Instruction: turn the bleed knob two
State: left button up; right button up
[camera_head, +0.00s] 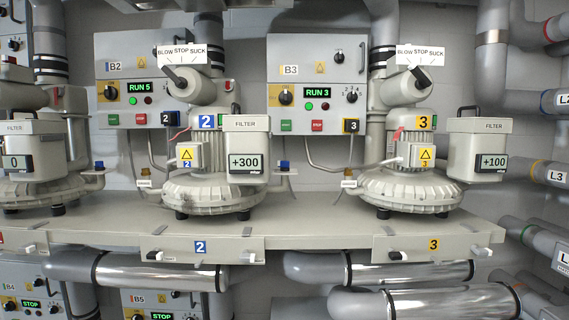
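Blower two (212,190) stands on the shelf at the middle left, marked with blue 2 labels. A small blue knob (284,165) sits on a short pipe to the right of its filter box (248,135); it looks like the bleed knob of blower two, though no label on it is readable. The gauge (245,163) on that filter box reads +300. The panel B2 (115,68) behind shows RUN 5. Neither of my grippers is in view.
Blower three (412,188) stands to the right, its gauge (492,163) reading +100. A blower (40,190) at the left reads 0, with a similar knob (99,165) beside it. The shelf edge (300,240) and silver pipes (160,271) run below. Hoses hang between the blowers.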

aim_at(283, 165)
jog(key=i+l, duration=0.1)
jog(key=l, duration=0.3)
jog(key=i+l, duration=0.15)
jog(key=l, duration=0.25)
jog(key=i+l+u, duration=0.1)
jog(key=l, duration=0.3)
jog(key=i+l, duration=0.15)
jog(key=l, duration=0.25)
jog(key=i+l, duration=0.1)
jog(key=l, duration=0.3)
